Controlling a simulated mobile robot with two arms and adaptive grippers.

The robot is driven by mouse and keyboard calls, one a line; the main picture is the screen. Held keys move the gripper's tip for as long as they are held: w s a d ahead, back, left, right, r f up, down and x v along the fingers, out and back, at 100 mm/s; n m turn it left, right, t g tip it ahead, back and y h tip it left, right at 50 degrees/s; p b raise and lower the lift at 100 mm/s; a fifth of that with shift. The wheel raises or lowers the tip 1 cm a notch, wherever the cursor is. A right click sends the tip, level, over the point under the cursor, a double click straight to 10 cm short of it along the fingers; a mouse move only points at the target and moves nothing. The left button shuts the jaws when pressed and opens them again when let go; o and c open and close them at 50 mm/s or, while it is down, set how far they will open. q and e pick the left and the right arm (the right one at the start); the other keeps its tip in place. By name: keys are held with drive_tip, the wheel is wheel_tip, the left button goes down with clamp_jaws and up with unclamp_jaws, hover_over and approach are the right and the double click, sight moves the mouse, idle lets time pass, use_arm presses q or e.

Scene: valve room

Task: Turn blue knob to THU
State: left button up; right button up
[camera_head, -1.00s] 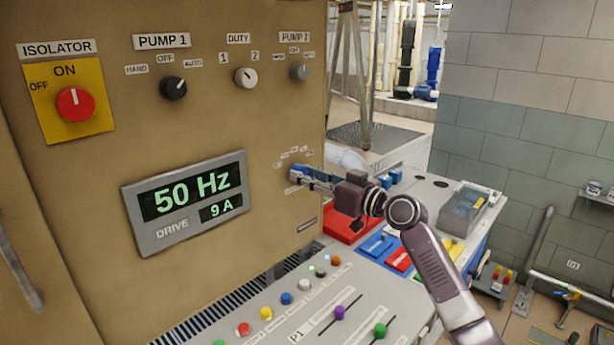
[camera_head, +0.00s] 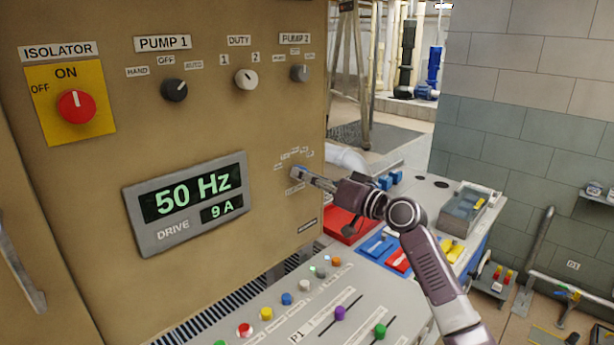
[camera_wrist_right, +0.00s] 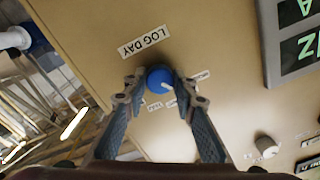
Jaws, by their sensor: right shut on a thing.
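The blue knob (camera_wrist_right: 157,77) is on the beige panel, centred between my right gripper's fingers in the right wrist view. Its white pointer mark slants to the lower right in that view. Small day labels ring the knob, partly covered by the fingers and too small to read surely. A LOG DAY label (camera_wrist_right: 144,41) is beside it. My right gripper (camera_wrist_right: 160,80) is shut on the knob, one finger on each side. In the head view my right gripper (camera_head: 299,174) reaches the panel right of the drive display, and hides most of the knob. My left gripper is out of view.
The panel also carries the red isolator knob (camera_head: 76,106), the drive display (camera_head: 186,203), and the pump and duty knobs above. A sloped console (camera_head: 250,310) with buttons and sliders is below. A bench with trays stands behind my right arm.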

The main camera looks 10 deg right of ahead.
drive_tip(key=shift+m+p, duration=3.25)
drive_tip(key=shift+m, duration=3.15)
drive_tip(key=o, duration=1.2)
drive_tip(key=shift+s, duration=0.1)
drive_tip(key=shift+c, duration=0.2)
